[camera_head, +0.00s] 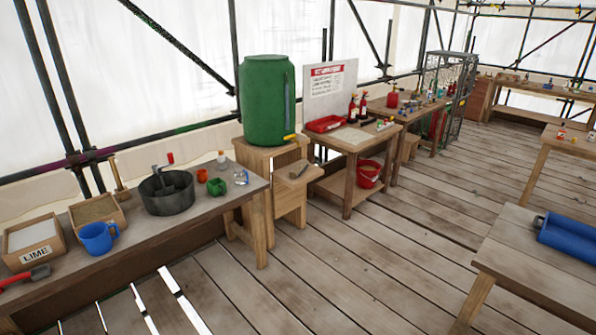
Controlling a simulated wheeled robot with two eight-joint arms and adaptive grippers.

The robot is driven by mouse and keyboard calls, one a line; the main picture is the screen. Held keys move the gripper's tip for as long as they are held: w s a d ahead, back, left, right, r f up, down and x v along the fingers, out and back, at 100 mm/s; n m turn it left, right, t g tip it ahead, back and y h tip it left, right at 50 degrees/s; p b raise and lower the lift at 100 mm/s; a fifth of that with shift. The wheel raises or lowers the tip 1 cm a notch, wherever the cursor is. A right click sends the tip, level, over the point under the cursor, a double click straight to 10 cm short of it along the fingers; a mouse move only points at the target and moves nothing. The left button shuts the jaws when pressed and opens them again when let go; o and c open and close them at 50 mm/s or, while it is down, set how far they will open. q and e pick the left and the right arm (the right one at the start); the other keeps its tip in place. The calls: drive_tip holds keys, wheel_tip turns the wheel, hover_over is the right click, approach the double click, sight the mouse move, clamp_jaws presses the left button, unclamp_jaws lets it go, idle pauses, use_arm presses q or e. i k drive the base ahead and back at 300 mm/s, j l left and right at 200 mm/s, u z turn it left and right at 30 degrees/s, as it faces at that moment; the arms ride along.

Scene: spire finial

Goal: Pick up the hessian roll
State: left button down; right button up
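I cannot make out a roll of brown hessian in the head view. The one roll-like thing I see is a blue roll (568,238) lying on the wooden table (530,265) at the right. The picture's right edge cuts it off. I cannot tell what it is made of. Neither of my grippers is in view.
A long bench (150,235) at the left holds a LIME box (35,242), a blue mug (98,238) and a dark round tub (167,192). A green barrel (266,100) stands on a wooden stand behind. A red bucket (369,174) sits under another table. The plank floor (350,255) between is clear.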

sight(297, 170)
drive_tip(key=i+l+z, duration=0.1)
drive_tip(key=i+z, duration=0.15)
drive_tip(key=i, duration=0.35)
drive_tip(key=i+l, duration=0.15)
drive_tip(key=i, duration=0.7)
drive_tip(key=i+l, duration=0.1)
drive_tip(key=i, duration=0.75)
drive_tip(key=i+l, duration=0.15)
drive_tip(key=i, duration=0.7)
drive_tip(key=i+l+u, duration=0.15)
drive_tip(key=i+u, duration=0.15)
drive_tip(key=i, duration=0.2)
drive_tip(key=i+l+u, duration=0.3)
drive_tip(key=i, duration=0.2)
